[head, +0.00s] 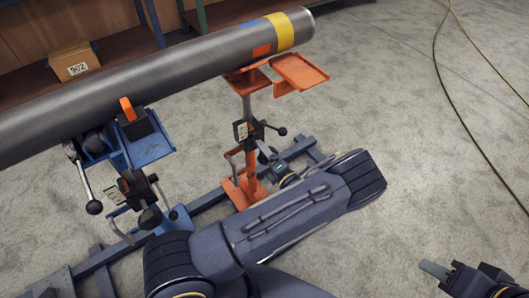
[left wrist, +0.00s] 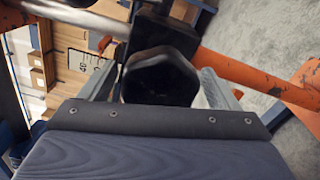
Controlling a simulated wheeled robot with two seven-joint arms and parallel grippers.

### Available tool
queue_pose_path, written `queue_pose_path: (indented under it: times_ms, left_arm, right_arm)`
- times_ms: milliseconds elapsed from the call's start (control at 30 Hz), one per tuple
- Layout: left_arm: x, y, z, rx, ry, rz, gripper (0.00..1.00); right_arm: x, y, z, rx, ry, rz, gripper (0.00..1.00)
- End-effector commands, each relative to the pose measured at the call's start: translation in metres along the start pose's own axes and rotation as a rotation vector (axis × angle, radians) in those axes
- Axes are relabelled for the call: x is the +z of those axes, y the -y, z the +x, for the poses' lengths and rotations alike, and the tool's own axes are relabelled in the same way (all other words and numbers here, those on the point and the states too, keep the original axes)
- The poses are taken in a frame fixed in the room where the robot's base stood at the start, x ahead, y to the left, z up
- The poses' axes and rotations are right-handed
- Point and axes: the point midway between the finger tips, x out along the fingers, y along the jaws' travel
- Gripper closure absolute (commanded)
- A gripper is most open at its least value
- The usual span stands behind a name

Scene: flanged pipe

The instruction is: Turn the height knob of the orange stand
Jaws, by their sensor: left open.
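The orange stand (head: 249,150) stands upright under the grey pipe (head: 170,78). In the left wrist view a dark faceted knob (left wrist: 160,78) fills the space between the fingers of my left gripper (left wrist: 160,88), with the orange post (left wrist: 238,70) close behind it. The left gripper is open around the knob; I cannot tell whether either finger touches it. In the head view my left arm crosses the lower middle, and its wrist end hides much of the knob area. My right gripper (head: 462,279) is at the bottom right, away from the stand; its opening is unclear.
A blue stand (head: 150,150) with black-ended levers supports the pipe to the left. A blue rail (head: 200,203) runs along the floor beneath the stands. A cardboard box (head: 76,63) sits on the shelf behind. A cable (head: 470,125) crosses the open floor at right.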

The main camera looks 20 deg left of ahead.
Motion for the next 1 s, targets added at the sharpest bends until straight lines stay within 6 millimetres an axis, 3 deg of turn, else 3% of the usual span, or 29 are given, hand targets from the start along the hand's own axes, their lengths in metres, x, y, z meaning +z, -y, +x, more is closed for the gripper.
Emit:
queue_pose_path:
  times_ms: [200, 400, 1000]
  left_arm:
    - [0.000, 0.000, -0.039, -0.002, 0.003, 0.001, 0.16]
    - [0.000, 0.000, -0.062, -0.001, 0.002, 0.001, 0.16]
    - [0.000, 0.000, -0.067, 0.000, 0.000, 0.001, 0.16]
  right_arm:
    - [0.000, 0.000, -0.001, 0.000, 0.000, 0.000, 0.64]
    - [0.000, 0.000, -0.001, 0.000, 0.000, 0.000, 0.64]
    - [0.000, 0.000, -0.001, 0.000, 0.000, 0.000, 0.64]
